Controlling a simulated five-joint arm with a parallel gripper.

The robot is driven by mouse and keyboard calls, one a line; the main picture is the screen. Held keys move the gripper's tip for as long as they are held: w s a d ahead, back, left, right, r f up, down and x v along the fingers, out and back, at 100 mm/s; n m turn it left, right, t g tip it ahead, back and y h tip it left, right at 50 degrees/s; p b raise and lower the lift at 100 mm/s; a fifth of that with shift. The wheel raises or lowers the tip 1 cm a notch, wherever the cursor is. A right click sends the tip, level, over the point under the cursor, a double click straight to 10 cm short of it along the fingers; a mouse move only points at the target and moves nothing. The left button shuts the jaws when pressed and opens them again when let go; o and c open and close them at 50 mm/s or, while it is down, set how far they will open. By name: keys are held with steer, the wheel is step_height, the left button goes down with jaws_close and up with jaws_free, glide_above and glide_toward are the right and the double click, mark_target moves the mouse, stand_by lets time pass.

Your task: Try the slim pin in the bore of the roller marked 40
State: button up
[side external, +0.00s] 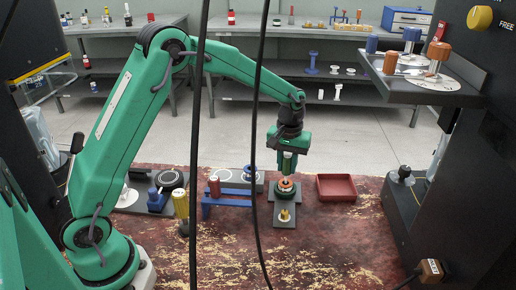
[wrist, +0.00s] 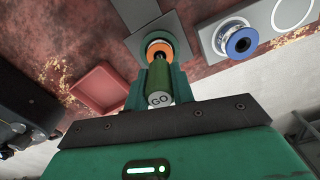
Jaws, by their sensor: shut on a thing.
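My gripper (side external: 287,168) is shut on a dark green pin (wrist: 159,82) with a pale end face lettered GO, which shows between the fingers in the wrist view. The gripper points down over an orange-topped roller (side external: 285,185) on a dark grey plate (side external: 284,222). The roller's orange flange (wrist: 157,46) shows just beyond the pin in the wrist view. The pin's lower end is hidden, so I cannot tell whether it is in the bore. No number 40 is readable on the roller.
A red tray (side external: 336,188) lies right of the roller. A blue rack (side external: 228,203) with a red cylinder (side external: 214,187) stands to the left, near a yellow cylinder (side external: 181,205). A blue-flanged roller (wrist: 239,43) sits on another plate. Black cables hang in the foreground.

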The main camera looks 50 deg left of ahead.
steer(key=shift+f, duration=1.2)
stand_by(1.7)
steer(key=shift+r, duration=0.2)
stand_by(0.8)
steer(key=shift+r, duration=0.35)
steer(key=shift+r, duration=0.35)
steer(key=shift+r, duration=0.7)
steer(key=shift+r, duration=0.35)
steer(key=shift+r, duration=0.35)
steer(key=shift+r, duration=0.25)
steer(key=shift+d, duration=0.1)
